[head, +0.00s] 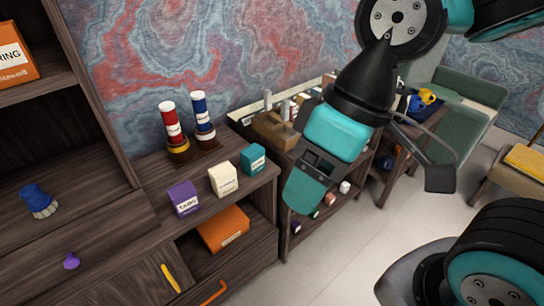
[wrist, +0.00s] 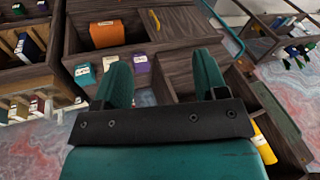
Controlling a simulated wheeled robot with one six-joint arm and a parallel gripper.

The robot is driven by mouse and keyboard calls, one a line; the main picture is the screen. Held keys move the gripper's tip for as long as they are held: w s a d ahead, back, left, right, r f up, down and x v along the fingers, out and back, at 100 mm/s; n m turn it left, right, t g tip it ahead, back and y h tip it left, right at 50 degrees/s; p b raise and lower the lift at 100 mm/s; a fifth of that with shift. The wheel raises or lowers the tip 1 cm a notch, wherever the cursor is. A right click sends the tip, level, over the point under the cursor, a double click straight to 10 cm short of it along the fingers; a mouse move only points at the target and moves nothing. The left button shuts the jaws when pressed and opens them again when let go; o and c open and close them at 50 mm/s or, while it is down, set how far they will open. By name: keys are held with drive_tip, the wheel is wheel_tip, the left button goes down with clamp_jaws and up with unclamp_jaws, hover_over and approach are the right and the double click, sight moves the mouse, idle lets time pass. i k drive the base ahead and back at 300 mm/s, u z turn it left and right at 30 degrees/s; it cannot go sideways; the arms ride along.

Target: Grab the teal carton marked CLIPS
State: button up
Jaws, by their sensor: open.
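The teal carton (head: 253,158) stands on the right part of the dark wooden cabinet top, right of a cream carton (head: 223,179) and a purple carton marked TABS (head: 184,198). Its label is too small to read. In the wrist view the teal carton (wrist: 84,75) is left of my left finger, apart from it. My gripper (head: 300,195) hangs to the right of the teal carton in the head view, in front of the shelf unit. In the wrist view my gripper (wrist: 162,76) shows two teal fingers spread apart with nothing between them.
Red and blue label-wrapped cylinders (head: 172,125) stand in a wooden holder behind the cartons. An orange box (head: 223,228) lies in the open compartment below. A shelf with a wooden box (head: 275,130) stands to the right. Pale floor (head: 330,265) is clear in front.

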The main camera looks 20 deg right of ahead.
sight(253, 158)
drive_tip(key=u, duration=0.5)
drive_tip(key=k, duration=0.65)
drive_tip(key=u, duration=0.7)
drive_tip(key=i, duration=1.4)
drive_tip(key=z, duration=0.7)
